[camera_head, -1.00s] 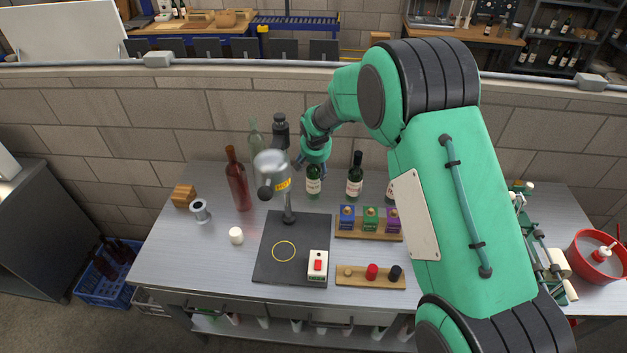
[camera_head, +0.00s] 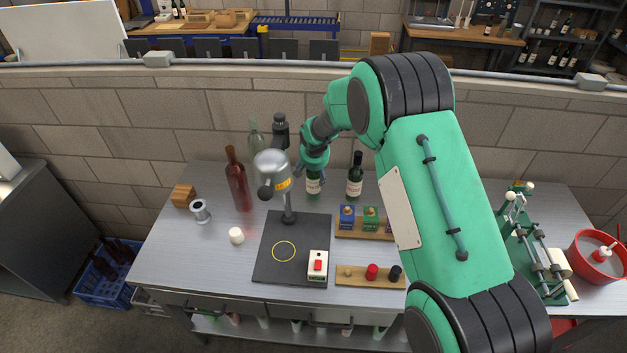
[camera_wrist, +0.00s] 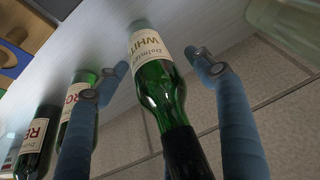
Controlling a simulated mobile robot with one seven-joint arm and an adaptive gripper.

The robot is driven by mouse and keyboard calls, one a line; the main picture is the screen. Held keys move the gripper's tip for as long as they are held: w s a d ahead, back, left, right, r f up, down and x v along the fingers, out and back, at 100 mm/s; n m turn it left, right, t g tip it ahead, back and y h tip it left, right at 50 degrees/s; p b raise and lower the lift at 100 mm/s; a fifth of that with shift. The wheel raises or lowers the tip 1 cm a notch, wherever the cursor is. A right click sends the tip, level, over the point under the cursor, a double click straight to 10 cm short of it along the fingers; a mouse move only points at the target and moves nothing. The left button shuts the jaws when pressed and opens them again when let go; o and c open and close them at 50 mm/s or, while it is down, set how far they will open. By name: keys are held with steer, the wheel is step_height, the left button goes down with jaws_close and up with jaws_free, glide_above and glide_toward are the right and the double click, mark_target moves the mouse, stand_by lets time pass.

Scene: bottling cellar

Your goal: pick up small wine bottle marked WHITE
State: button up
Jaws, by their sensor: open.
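The small bottle marked WHITE (camera_wrist: 152,75) is green with a cream label and a dark neck; it stands between my fingers in the wrist view. In the head view its lower part and label (camera_head: 313,187) show on the bench, with its top hidden by my gripper (camera_head: 313,168). My gripper (camera_wrist: 155,72) is open, one finger on each side of the bottle. The left fingertip appears close to the label; I cannot tell whether it touches.
Two similar bottles, one labelled "RO..." (camera_wrist: 78,130) and one "RE..." (camera_wrist: 38,140), stand beside it. A rack of small boxes (camera_head: 362,235) is in front.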

stand_by(0.3)
steer(key=shift+r, duration=0.1)
jaws_close()
steer(key=shift+r, duration=0.1)
step_height(320, 180, up, 4)
steer(key=shift+f, duration=0.25)
steer(key=s+d, duration=0.2)
steer(key=s, duration=0.5)
steer(key=s+d+r, duration=0.1)
steer(key=s+d, duration=0.2)
steer(key=s, duration=0.5)
steer(key=shift+r, duration=0.15)
stand_by(0.5)
